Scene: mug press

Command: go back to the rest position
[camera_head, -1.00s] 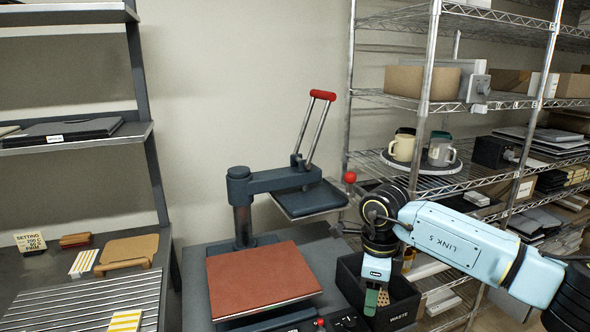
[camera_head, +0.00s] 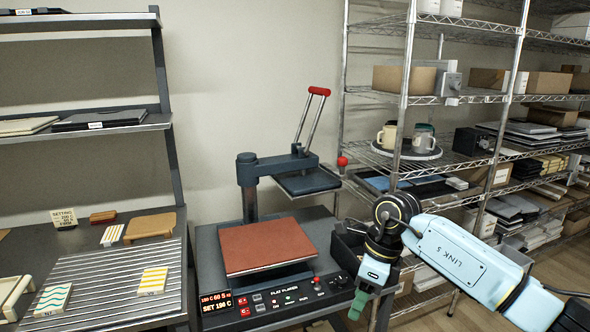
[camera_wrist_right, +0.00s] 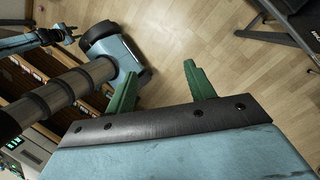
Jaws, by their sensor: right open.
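My right gripper (camera_head: 358,303) hangs in front of the press table's right side, green fingers pointing down. In the right wrist view its two green fingers (camera_wrist_right: 160,85) are spread with nothing between them, over wood floor. My left gripper does not show in the head view. The flat press stands with its upper plate (camera_head: 308,184) swung aside above the bare reddish-brown pad (camera_head: 270,246). Its red-topped handle (camera_head: 319,91) is up.
A wire shelf (camera_head: 404,100) with mugs on a round tray (camera_head: 398,158) is at the right. A ribbed rack (camera_head: 95,275) with striped tiles is at the left. Open floor shows at the lower right.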

